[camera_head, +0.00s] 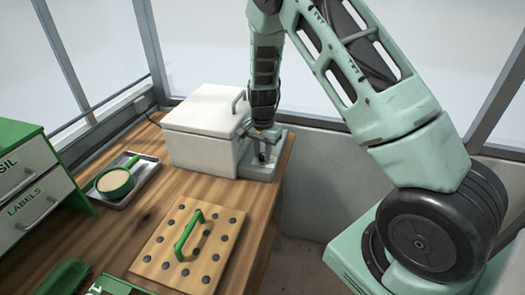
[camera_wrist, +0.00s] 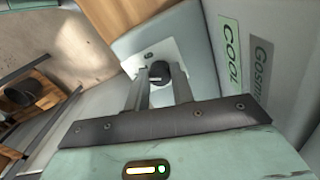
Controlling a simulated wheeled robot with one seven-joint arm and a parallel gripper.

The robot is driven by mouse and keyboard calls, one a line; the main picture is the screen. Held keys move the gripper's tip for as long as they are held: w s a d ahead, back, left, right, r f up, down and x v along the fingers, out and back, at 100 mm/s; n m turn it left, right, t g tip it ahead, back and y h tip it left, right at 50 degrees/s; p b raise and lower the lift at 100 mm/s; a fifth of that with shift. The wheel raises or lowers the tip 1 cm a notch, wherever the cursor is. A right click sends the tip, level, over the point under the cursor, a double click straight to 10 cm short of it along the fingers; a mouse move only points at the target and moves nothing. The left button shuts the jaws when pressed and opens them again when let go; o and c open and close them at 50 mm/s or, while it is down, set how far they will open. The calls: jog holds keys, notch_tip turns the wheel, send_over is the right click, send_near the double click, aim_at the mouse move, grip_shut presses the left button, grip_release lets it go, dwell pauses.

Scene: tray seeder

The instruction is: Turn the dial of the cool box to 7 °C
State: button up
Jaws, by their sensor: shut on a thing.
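The cool box (camera_head: 203,128) is a white box with a lid and handle, standing at the back of the wooden table. A grey unit (camera_head: 264,170) sits at its right side. In the wrist view the box's wall bears the label "COOL" (camera_wrist: 231,55). The dial (camera_wrist: 160,73) is a small dark round knob on a pale plate. My gripper (camera_wrist: 160,84) points at the plate, and its two fingers are shut on the dial, one on each side. In the head view my gripper hides the dial.
A wooden board (camera_head: 160,258) with dark holes and a green handle lies at the front. A drawer unit (camera_head: 30,180) stands at the left. The table's right edge is close to the box.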

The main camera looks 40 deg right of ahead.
aim_at(262, 154)
dwell(0.5)
jog(key=o, duration=1)
jog(key=shift+r, duration=0.1)
notch_tip(262, 154, up, 17)
jog(key=b, duration=0.2)
jog(key=shift+r, duration=0.15)
